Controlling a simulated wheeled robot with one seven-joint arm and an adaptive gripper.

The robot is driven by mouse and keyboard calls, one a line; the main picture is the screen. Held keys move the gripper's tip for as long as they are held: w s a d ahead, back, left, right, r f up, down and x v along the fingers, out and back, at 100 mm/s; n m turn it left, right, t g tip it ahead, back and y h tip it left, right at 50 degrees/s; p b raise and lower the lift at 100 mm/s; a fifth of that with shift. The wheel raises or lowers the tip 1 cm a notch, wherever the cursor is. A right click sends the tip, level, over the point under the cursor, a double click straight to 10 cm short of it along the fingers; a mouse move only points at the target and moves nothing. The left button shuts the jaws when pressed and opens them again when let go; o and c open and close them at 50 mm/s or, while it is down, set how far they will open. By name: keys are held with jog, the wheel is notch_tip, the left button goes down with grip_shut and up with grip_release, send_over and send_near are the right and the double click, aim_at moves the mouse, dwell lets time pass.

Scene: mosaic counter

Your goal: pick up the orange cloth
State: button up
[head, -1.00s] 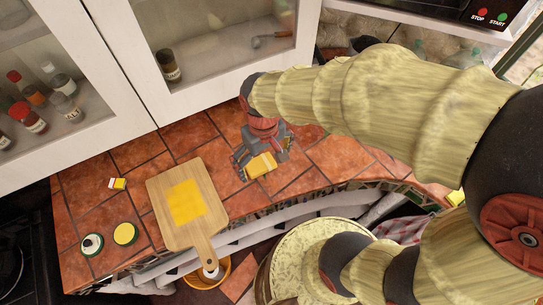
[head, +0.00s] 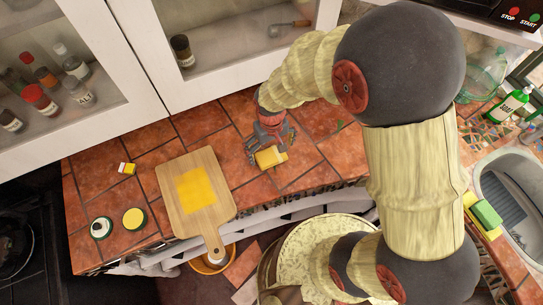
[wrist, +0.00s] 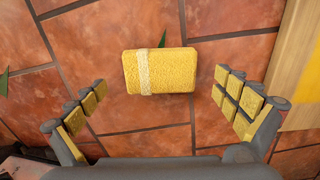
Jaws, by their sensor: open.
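The orange cloth (head: 196,189) looks like a flat yellow-orange square and lies on a wooden cutting board (head: 221,182) in the head view. My gripper (head: 270,150) is open over the tiles to the right of the board, apart from the cloth. A yellow sponge-like block (head: 271,157) with a pale band sits by my fingertips. In the wrist view this block (wrist: 160,70) lies ahead of and between my spread fingers (wrist: 167,108), with gaps on both sides. The board's edge (wrist: 303,115) shows at the right there.
Cabinets with glass doors (head: 150,98) rise behind the counter. A sink (head: 512,195) with a green-and-yellow sponge (head: 486,213) is at the right. Bare tiles surround my gripper.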

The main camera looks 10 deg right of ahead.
notch_tip(320, 180, down, 2)
jog(key=shift+c, duration=0.3)
jog(key=c, duration=1.1)
jog(key=shift+c, duration=0.8)
